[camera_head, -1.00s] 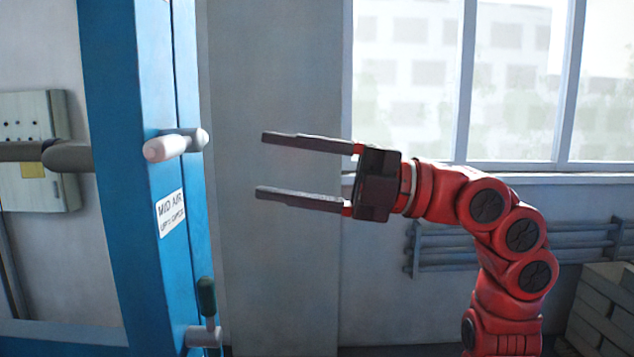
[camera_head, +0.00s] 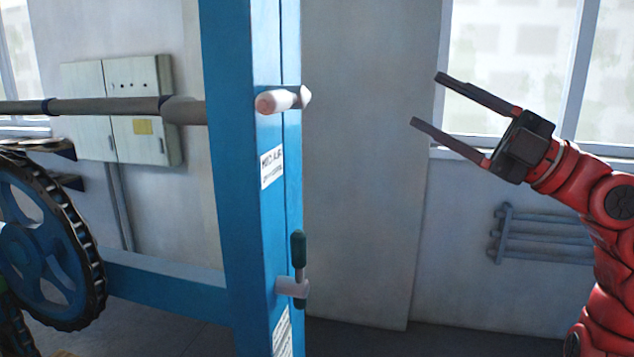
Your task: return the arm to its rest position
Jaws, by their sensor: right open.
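My right gripper (camera_head: 426,100) is at the upper right in the head view, on my red right arm (camera_head: 590,195). Its two dark fingers are spread apart and point up and left, with nothing between them. It is clear of the blue machine frame (camera_head: 238,180), with a wide gap to its left. My left gripper is not in view.
The blue post carries a white horizontal handle (camera_head: 280,100), a label (camera_head: 271,167) and a lever with a green grip (camera_head: 299,250). A large toothed wheel (camera_head: 45,245) is at the lower left. A grey wall cabinet (camera_head: 140,110) and a radiator (camera_head: 540,236) are behind.

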